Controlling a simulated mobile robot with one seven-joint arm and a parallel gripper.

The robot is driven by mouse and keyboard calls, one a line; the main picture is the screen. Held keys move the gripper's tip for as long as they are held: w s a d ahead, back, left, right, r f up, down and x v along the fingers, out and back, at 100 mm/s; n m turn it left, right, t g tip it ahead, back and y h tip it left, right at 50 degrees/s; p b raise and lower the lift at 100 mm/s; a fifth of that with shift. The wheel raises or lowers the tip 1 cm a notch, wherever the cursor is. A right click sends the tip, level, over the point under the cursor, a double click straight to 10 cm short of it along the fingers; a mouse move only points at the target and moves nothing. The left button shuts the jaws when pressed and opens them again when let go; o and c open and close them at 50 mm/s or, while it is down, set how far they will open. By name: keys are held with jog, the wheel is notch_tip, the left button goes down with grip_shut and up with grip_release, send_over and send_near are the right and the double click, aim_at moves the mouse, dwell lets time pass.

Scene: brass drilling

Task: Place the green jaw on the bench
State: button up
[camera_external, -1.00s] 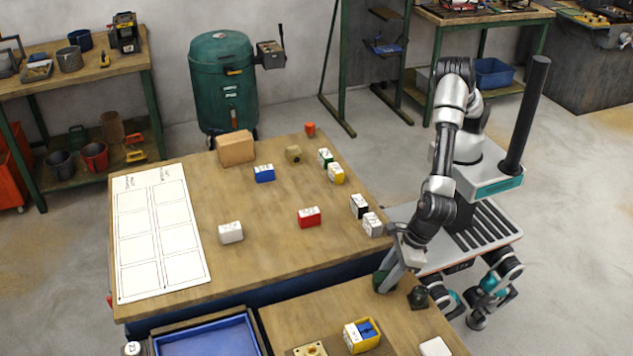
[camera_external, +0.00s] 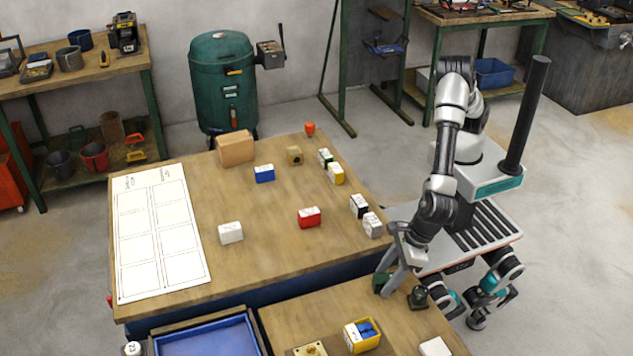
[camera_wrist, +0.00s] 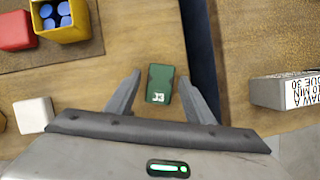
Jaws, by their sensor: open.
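The green jaw (camera_wrist: 160,84), a dark green block with a white mark on one face, is on the smaller front table (camera_wrist: 130,30) near its edge. In the external view the green jaw (camera_external: 379,283) is partly hidden by my fingers. My gripper (camera_external: 390,279) points down at the front table in the external view. The bench (camera_external: 265,215) is the large wooden table behind, across a narrow dark gap.
On the bench are a red block (camera_external: 309,217), a white block (camera_external: 231,232), a blue block (camera_external: 264,173) and a gridded white sheet (camera_external: 160,236). A grey labelled block (camera_external: 372,225) stands near its right edge. A yellow box (camera_external: 362,335) sits on the front table. The bench's middle is fairly clear.

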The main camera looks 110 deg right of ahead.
jog(key=p+v, duration=0.1)
jog(key=v, duration=1)
jog(key=shift+p, duration=0.4)
jog(key=shift+s+r, duration=0.1)
